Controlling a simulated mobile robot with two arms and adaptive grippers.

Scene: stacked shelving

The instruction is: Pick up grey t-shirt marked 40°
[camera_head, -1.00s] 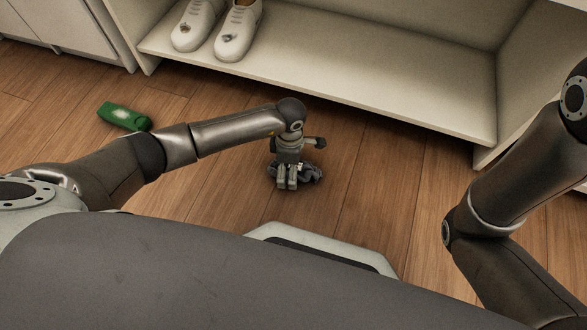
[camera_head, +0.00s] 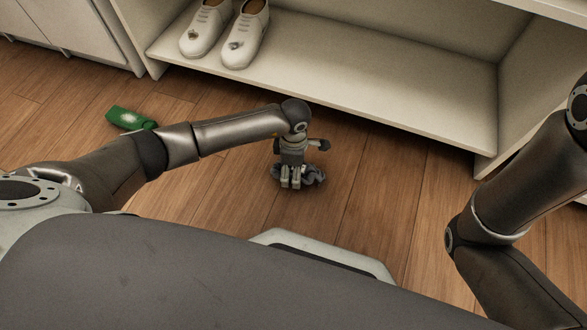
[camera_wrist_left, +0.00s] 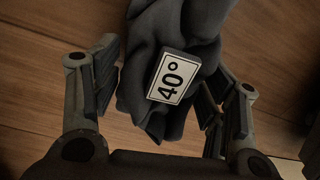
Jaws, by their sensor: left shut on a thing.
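The grey t-shirt (camera_head: 313,174) is a small crumpled dark bundle at the wooden floor in front of the shelf. In the left wrist view the t-shirt (camera_wrist_left: 150,118) carries a white label reading 40°. My left gripper (camera_head: 291,183) points down over it and is shut on it; in the left wrist view its fingers (camera_wrist_left: 158,85) stand on both sides of the cloth. Whether the cloth touches the floor I cannot tell. My right arm is at the right of the head view, with its gripper out of frame.
A white shelf unit (camera_head: 400,105) stands behind the gripper, with a pair of white shoes (camera_head: 243,40) on its lowest board. A green item (camera_head: 130,119) lies on the floor to the left. The floor (camera_head: 385,200) right of the gripper is clear.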

